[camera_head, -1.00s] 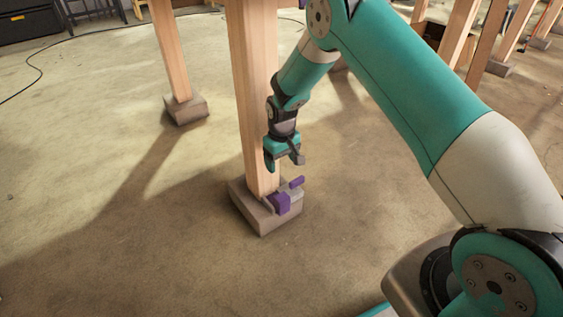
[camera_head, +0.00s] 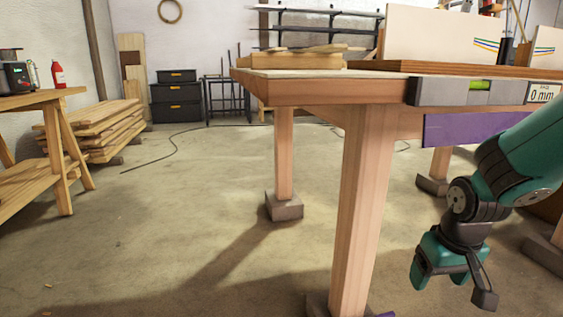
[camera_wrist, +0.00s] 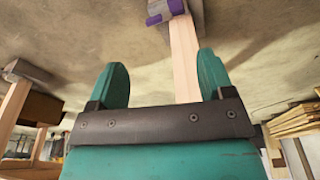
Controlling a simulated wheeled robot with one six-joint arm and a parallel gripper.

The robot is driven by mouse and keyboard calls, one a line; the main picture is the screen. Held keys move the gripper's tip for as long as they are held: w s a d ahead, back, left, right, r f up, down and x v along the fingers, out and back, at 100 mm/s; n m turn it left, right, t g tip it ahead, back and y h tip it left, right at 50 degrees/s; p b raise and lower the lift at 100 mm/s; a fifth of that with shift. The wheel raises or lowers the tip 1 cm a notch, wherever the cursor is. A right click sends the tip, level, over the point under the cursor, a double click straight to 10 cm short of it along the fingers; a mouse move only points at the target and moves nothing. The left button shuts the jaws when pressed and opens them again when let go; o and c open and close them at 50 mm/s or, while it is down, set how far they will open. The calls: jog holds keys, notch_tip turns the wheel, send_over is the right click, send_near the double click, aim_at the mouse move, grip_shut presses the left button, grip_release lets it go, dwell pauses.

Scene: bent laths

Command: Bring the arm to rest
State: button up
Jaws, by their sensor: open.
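My gripper (camera_head: 453,284) is at the lower right of the head view, to the right of the near wooden table leg (camera_head: 362,200) and apart from it in the picture. Its jaws point down, stand apart and hold nothing. In the wrist view the two teal fingers of my gripper (camera_wrist: 163,75) are spread, with the wooden leg (camera_wrist: 184,58) showing beyond the gap. A purple piece (camera_wrist: 166,9) sits at the leg's foot at the top of that view. Only a sliver of it shows in the head view.
The workbench top (camera_head: 330,92) overhangs above, with a spirit level (camera_head: 440,92) and a 0 mm display (camera_head: 543,94) at its edge. A purple panel (camera_head: 470,128) is below them. A trestle table (camera_head: 40,100) and stacked planks (camera_head: 105,120) stand left.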

jog(key=s+r, duration=0.3)
jog(key=s, duration=0.4)
jog(key=s+a+r+n+g+y+p, duration=0.1)
jog(key=s+a+r+n+y+p, duration=0.2)
jog(key=s+a+r, duration=0.4)
jog(key=s+a+r+n+g+y+p, duration=0.1)
jog(key=s+a+r+n+p, duration=0.2)
jog(key=s+a+r+p, duration=0.35)
notch_tip(320, 180, up, 39)
jog(key=w+p, duration=0.2)
jog(key=p, duration=3.3)
jog(key=shift+a+p, duration=0.15)
jog(key=shift+p, duration=0.15)
